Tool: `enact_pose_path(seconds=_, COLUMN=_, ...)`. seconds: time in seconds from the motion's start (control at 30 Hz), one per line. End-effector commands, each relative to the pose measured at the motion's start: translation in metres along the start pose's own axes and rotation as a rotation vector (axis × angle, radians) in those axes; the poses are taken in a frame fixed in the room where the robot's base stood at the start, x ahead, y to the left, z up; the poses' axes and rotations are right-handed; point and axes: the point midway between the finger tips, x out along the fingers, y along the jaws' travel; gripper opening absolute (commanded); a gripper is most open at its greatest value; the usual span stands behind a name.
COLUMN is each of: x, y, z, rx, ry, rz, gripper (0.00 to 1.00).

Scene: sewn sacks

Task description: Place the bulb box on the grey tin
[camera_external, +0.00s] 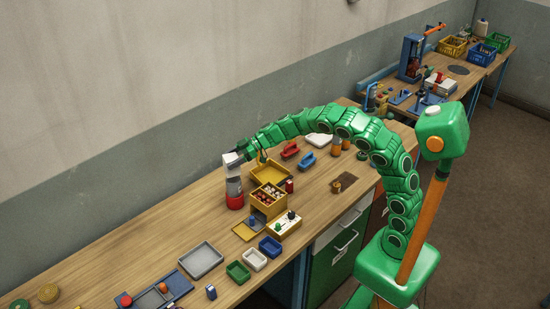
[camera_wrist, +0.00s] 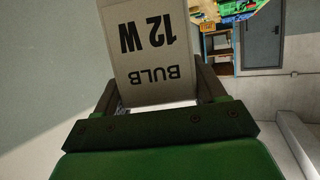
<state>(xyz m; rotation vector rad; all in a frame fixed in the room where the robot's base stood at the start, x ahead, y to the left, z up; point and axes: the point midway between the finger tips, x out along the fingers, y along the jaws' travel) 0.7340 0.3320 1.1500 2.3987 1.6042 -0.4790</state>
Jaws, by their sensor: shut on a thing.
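The bulb box is white, printed "BULB 12 W", and fills the top of the wrist view (camera_wrist: 152,45). In the outside view the bulb box (camera_external: 231,158) is at the top of a small stack by the wall side of the bench. My gripper (camera_external: 240,153) is shut on it, with a finger on each side. The grey tin (camera_external: 234,186) is directly under the box, above a red piece (camera_external: 235,202). Whether the box touches the tin or hovers just over it I cannot tell. The tin is not visible in the wrist view.
A yellow tray (camera_external: 270,171) and a yellow divided box (camera_external: 266,205) stand just right of the stack. A switch box (camera_external: 284,223), small bins (camera_external: 255,260) and a grey tray (camera_external: 201,261) lie nearer the front. Bare bench lies left of the stack.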

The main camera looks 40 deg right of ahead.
Motion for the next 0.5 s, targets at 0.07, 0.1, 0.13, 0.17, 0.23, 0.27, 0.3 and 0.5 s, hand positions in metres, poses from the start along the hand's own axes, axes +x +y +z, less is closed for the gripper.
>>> enact_pose_path(seconds=0.07, x=0.005, y=-0.001, z=0.010, rx=0.003, ry=0.001, rz=-0.003, gripper=0.38)
enact_pose_path(seconds=0.1, x=0.007, y=0.000, z=0.014, rx=0.002, ry=0.002, rz=-0.003, gripper=0.38)
enact_pose_path(seconds=0.13, x=0.008, y=0.000, z=0.017, rx=0.002, ry=0.002, rz=-0.003, gripper=0.38)
enact_pose_path(seconds=0.17, x=0.009, y=0.000, z=0.020, rx=0.002, ry=0.003, rz=-0.003, gripper=0.38)
enact_pose_path(seconds=0.23, x=0.011, y=-0.001, z=0.025, rx=0.000, ry=0.002, rz=-0.002, gripper=0.38)
enact_pose_path(seconds=0.27, x=0.012, y=0.000, z=0.026, rx=0.000, ry=0.002, rz=-0.002, gripper=0.38)
enact_pose_path(seconds=0.3, x=0.012, y=0.000, z=0.027, rx=0.000, ry=0.002, rz=-0.002, gripper=0.38)
enact_pose_path(seconds=0.5, x=0.012, y=0.000, z=0.028, rx=-0.001, ry=0.001, rz=-0.001, gripper=0.38)
